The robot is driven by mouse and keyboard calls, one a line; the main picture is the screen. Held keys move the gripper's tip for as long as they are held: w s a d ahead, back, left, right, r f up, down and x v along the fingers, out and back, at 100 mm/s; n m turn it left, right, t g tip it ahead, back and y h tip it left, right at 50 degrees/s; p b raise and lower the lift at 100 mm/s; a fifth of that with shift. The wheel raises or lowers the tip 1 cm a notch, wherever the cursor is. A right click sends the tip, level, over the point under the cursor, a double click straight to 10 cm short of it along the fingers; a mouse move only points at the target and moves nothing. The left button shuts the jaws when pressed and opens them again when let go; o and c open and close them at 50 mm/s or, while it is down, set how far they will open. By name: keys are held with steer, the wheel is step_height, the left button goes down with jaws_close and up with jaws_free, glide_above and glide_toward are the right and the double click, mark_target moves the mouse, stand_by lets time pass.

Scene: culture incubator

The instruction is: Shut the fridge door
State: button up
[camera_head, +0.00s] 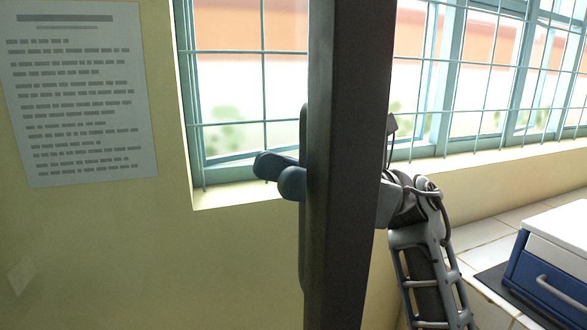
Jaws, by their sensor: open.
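The fridge door (345,170) is a tall dark slab seen almost edge-on, standing upright across the middle of the view from top to bottom. My gripper (388,208) is at the right side of the door, at about handle height. Its fingers are mostly hidden by the slab, and I cannot tell whether they touch it. No fridge body shows in this view.
A barred window (245,80) is in the wall behind the door. A printed notice (80,95) hangs on the wall at left. A white-and-blue box (550,275) stands on the tiled counter (485,232) at right, beside my arm.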

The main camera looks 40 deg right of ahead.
jaws_close()
stand_by(0.4)
